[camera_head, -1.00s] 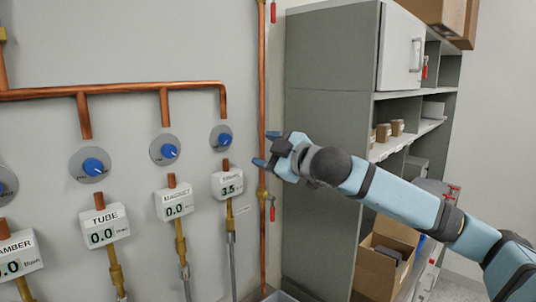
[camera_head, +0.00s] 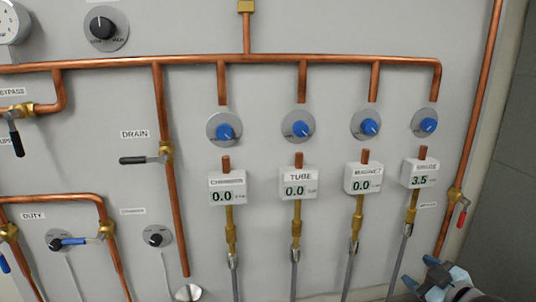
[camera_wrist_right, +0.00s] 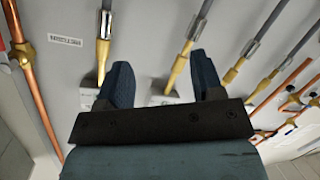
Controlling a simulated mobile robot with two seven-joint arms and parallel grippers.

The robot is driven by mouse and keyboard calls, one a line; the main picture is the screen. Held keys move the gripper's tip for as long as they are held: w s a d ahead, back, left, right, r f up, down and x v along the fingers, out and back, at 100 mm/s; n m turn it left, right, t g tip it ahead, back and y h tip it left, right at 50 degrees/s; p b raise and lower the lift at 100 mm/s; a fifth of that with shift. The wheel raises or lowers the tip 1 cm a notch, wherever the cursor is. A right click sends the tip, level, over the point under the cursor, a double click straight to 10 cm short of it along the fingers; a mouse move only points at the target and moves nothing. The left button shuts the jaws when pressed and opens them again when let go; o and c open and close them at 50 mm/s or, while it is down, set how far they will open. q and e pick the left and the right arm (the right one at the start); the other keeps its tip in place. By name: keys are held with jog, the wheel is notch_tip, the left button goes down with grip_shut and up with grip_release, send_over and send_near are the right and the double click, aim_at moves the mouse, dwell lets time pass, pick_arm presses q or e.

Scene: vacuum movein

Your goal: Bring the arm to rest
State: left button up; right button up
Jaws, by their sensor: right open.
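Brass fittings and grey hoses of the panel lie beyond the fingertips. The rest of the right arm is mostly out of the head view. My left gripper is not in view.
The grey panel (camera_head: 310,215) carries copper pipes, several blue knobs (camera_head: 428,125) and white meters (camera_head: 418,173). A red-handled valve (camera_head: 461,205) sits on the vertical pipe near the right gripper. A black-handled drain valve (camera_head: 140,160) sticks out further left.

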jog(key=s+a+f+m+g, duration=0.2)
jog(key=s+a+f, duration=0.7)
jog(key=s+f, duration=0.3)
jog(key=s+a+f+m+g, duration=0.1)
jog(key=s+a+f+m, duration=0.2)
jog(key=s+a+f, duration=0.6)
notch_tip(320, 180, down, 8)
jog(key=s, duration=0.2)
jog(key=shift+s+g, duration=0.35)
jog(key=shift+g, duration=0.05)
jog(key=shift+w, duration=0.1)
